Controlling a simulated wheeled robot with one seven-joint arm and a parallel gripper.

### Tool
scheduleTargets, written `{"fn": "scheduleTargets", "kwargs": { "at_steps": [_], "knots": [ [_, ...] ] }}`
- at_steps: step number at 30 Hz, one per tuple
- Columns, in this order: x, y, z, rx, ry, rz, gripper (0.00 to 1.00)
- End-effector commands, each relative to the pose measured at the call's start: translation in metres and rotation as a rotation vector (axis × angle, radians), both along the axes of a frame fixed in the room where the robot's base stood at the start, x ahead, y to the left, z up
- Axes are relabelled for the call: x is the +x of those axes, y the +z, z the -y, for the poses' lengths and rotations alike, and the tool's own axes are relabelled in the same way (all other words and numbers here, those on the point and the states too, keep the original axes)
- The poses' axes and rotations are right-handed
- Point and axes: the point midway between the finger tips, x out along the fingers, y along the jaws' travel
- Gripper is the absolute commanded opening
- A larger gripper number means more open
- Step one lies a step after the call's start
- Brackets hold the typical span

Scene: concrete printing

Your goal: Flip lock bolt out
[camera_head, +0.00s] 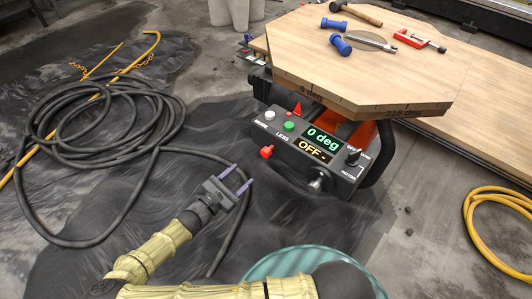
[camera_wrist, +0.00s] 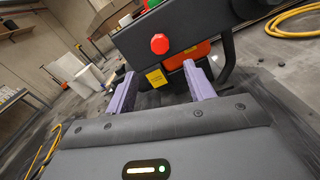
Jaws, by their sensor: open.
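The turntable's control box (camera_head: 310,150) has a display reading "0 deg" and "OFF". A red knob (camera_head: 267,152) sticks out of its front face at the left; it also shows in the wrist view (camera_wrist: 159,44), above and between my fingertips. A metal knob (camera_head: 318,182) sticks out lower right on the same face. I cannot tell for sure which of these is the lock bolt. My gripper (camera_head: 237,179) is open and empty, to the lower left of the red knob and apart from it. Its two purple fingers also show in the wrist view (camera_wrist: 160,76).
A wooden turntable top (camera_head: 370,60) overhangs the box, with blue-handled tools, a hammer and a red clamp on it. A coiled black hose (camera_head: 95,150) lies on the floor at left, passing near my gripper. A yellow hose (camera_head: 500,230) lies at right.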

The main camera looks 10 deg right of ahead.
Motion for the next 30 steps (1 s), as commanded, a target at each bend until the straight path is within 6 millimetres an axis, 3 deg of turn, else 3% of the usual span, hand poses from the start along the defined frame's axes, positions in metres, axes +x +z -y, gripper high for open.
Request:
{"fn": "scheduleTargets", "kwargs": {
  "at_steps": [18, 24, 30],
  "knots": [
    [0.064, -0.001, 0.09, -0.002, -0.002, 0.0, 0.53],
    [0.077, -0.001, 0.107, 0.0, -0.001, 0.0, 0.53],
    [0.079, 0.0, 0.109, 0.001, -0.001, -0.001, 0.53]
  ]
}}
